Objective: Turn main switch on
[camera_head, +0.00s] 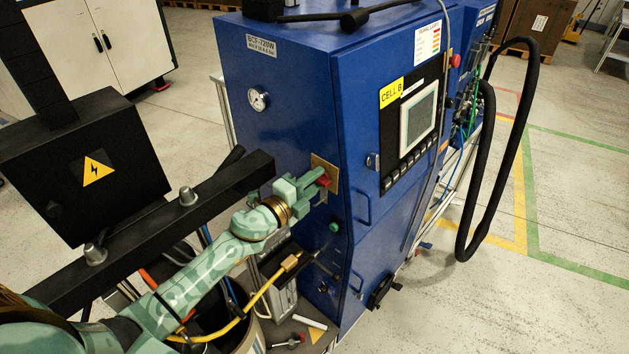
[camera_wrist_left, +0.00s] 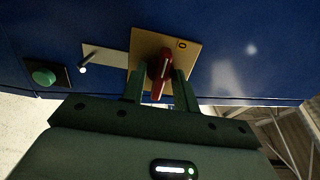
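The main switch is a red rotary handle (camera_head: 324,181) on a tan square plate (camera_head: 331,168) on the side of the blue cabinet. In the left wrist view the red handle (camera_wrist_left: 161,75) points along the gap between my fingers, tilted slightly, on its plate (camera_wrist_left: 184,58) with a "0" mark at one corner. My left gripper (camera_head: 315,179) is at the handle. In the wrist view its two green fingers (camera_wrist_left: 160,88) stand one on each side of the handle, with what looks like a narrow gap on both sides. My right gripper is not in view.
A green button (camera_wrist_left: 43,76) and a small pale plate with a pin (camera_wrist_left: 83,69) sit beside the switch. A gauge (camera_head: 258,98) is on the cabinet above. A black electrical box (camera_head: 85,165) and a dark beam (camera_head: 150,222) lie close to my left arm.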

